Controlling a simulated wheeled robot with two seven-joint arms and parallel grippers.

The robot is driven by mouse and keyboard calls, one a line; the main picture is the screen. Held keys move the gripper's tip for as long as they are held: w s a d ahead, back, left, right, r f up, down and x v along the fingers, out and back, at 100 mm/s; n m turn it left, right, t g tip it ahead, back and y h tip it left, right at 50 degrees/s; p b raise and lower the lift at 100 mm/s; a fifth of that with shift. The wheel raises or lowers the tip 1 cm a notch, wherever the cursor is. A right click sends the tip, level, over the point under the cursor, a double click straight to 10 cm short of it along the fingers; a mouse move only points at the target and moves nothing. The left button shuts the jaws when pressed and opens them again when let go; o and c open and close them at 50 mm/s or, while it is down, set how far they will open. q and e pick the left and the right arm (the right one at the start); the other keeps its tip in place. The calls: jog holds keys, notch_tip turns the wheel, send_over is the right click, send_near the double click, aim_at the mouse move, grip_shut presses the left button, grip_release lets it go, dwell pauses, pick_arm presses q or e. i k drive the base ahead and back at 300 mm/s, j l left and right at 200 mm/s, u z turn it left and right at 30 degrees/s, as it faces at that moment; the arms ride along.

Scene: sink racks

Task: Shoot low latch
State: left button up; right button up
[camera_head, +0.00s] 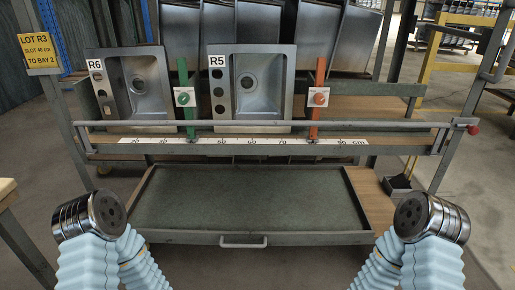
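A dark metal fitting (398,184) sits lower, by the right end of the wooden shelf; I cannot tell which part is the low latch. My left arm end (91,214) and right arm end (430,217) are raised at the lower left and lower right, apart from the rack. Each shows a round dark face with holes; no fingers are visible.
A centimetre scale (250,141) runs below. A grey drawer tray (245,200) with a handle (243,243) is empty.

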aim_at(473, 130)
jog(key=z, duration=1.45)
jog(key=k+l+u, duration=0.1)
jog(key=u, duration=1.35)
jog(key=z, duration=1.4)
